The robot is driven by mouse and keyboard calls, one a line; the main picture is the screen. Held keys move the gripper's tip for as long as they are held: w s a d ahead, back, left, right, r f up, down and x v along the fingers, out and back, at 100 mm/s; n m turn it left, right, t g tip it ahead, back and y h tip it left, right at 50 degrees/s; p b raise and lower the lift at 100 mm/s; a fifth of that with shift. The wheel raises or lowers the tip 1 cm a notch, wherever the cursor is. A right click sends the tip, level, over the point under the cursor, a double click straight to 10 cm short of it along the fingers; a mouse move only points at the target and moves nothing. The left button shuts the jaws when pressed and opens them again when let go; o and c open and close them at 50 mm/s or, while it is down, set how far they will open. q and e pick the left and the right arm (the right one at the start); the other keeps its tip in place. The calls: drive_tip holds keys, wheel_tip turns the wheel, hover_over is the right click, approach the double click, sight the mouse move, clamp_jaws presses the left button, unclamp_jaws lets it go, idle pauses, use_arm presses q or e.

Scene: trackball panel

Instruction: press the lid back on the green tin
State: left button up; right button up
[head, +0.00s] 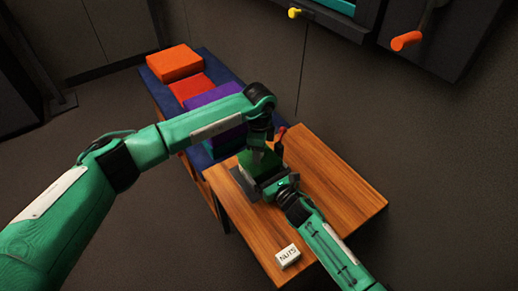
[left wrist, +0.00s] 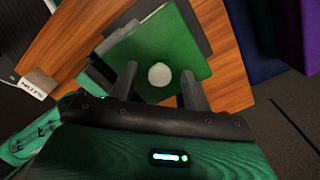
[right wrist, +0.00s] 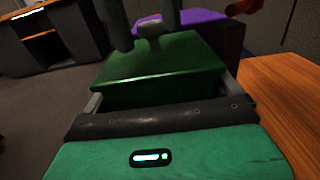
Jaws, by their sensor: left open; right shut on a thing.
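The green tin (right wrist: 160,94) stands on the wooden table with its flat green lid (right wrist: 155,62) on top. I cannot tell whether the lid is fully seated. A pale round knob (left wrist: 159,75) rises from the lid's middle. My left gripper (left wrist: 158,82) is open above the lid, its fingers on either side of the knob with gaps. My right gripper (right wrist: 162,95) is shut on the tin, one finger at each side. In the head view the tin (head: 262,163) is partly hidden by both my arms.
A dark grey plate (head: 242,186) lies by the tin. A red-handled thing (head: 281,133) stands behind it. A small white NUTS box (head: 288,256) is near the table's front edge. The table's right side (head: 340,195) is clear. Coloured blocks (head: 174,63) sit on a blue surface behind.

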use_arm(q)
wheel_tip(320, 180, up, 12)
idle(0.5)
use_arm(e)
drive_tip(key=o, duration=1)
use_arm(q)
drive_tip(key=shift+r+p, duration=0.45)
use_arm(e)
drive_tip(key=v, duration=1.3)
drive_tip(key=shift+s+d, duration=0.25)
drive_tip(key=shift+s, duration=0.1)
